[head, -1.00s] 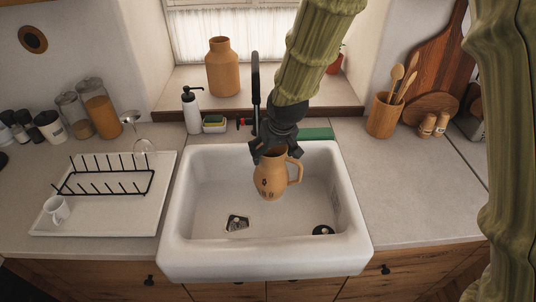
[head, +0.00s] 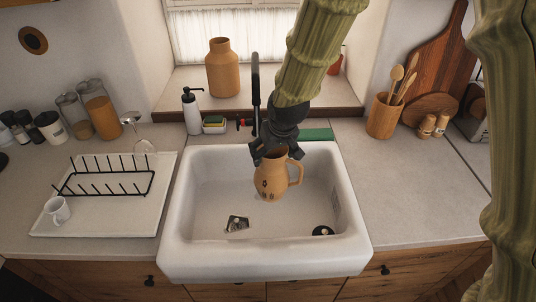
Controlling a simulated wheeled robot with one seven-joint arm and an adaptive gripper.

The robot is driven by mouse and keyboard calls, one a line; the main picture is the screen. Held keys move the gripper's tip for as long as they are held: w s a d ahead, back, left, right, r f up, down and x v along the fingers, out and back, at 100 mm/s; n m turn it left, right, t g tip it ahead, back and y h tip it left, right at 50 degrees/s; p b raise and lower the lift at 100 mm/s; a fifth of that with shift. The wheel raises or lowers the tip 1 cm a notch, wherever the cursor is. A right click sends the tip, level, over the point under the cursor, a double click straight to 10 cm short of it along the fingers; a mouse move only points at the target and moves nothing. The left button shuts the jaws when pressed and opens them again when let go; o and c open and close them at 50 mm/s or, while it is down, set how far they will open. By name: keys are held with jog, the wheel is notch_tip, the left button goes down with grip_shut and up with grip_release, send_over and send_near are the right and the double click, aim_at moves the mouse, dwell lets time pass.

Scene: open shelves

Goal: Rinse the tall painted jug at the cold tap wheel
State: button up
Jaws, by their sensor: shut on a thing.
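The tall painted jug (head: 271,184) is tan-orange with small dark painted marks and a handle on its right side. It hangs roughly upright inside the white sink, below the tap. My gripper (head: 276,153) is shut on the jug at its rim, reaching from above. The dark tap (head: 256,85) rises behind the sink, just left of my arm. A small red-marked tap wheel (head: 243,123) shows left of its base. The cold wheel cannot be made out; my gripper and arm cover the area right of the tap. I cannot make out running water.
The white sink (head: 172,225) holds a small dark square item (head: 237,223) and a round drain (head: 323,230). A soap bottle (head: 191,112) is behind. The right counter front (head: 410,205) is clear.

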aim_at(274, 157)
jog(key=shift+s+d+r+p, duration=0.15)
jog(key=shift+s+r+p, duration=0.95)
jog(key=shift+s+r, duration=0.65)
jog(key=shift+s, duration=0.4)
